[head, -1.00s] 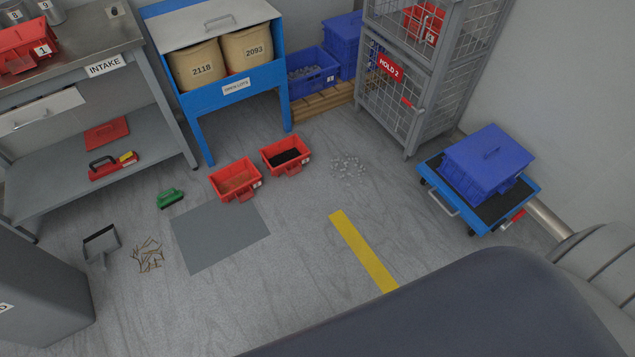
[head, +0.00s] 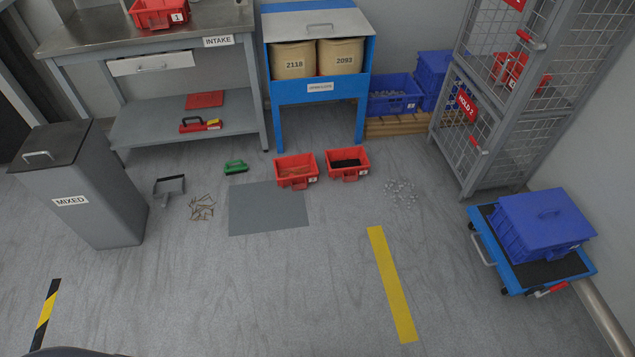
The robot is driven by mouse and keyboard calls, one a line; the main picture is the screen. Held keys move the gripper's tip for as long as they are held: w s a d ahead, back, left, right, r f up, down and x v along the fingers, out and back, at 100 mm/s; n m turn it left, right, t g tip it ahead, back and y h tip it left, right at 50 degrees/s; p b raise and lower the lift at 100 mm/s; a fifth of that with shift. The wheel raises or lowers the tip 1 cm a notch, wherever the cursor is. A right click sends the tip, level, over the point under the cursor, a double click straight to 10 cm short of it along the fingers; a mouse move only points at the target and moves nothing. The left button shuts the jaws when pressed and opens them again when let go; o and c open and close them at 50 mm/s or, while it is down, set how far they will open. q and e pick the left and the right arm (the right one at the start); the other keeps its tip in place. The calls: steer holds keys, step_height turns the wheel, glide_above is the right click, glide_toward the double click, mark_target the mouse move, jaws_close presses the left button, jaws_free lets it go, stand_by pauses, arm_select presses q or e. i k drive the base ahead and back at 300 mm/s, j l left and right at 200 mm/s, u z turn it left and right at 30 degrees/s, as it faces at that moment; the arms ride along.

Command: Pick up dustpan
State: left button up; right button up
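The dustpan (head: 170,188) is grey with a dark inside edge. It lies on the floor at the left, just right of the grey bin labelled MIXED and left of a small pile of brown scattered pieces. Its handle points down in the picture, toward me. Nothing covers it. Neither of my grippers shows in the head view, so I cannot see their state. Only a dark rounded shape shows at the bottom left edge.
The MIXED bin (head: 81,186) stands close to the dustpan. Scattered brown pieces (head: 202,207), a green brush (head: 235,167), a grey mat (head: 268,209) and two red bins (head: 296,171) lie to its right. The INTAKE bench (head: 190,122) stands behind. The front floor is mostly clear.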

mark_target(165, 188)
steer(key=u, duration=1.35)
steer(key=i+l+u, duration=0.2)
steer(key=i+l, duration=0.25)
steer(key=i, duration=0.2)
steer(key=i+l+u, duration=0.2)
steer(key=i+l, duration=0.3)
steer(key=i, duration=0.15)
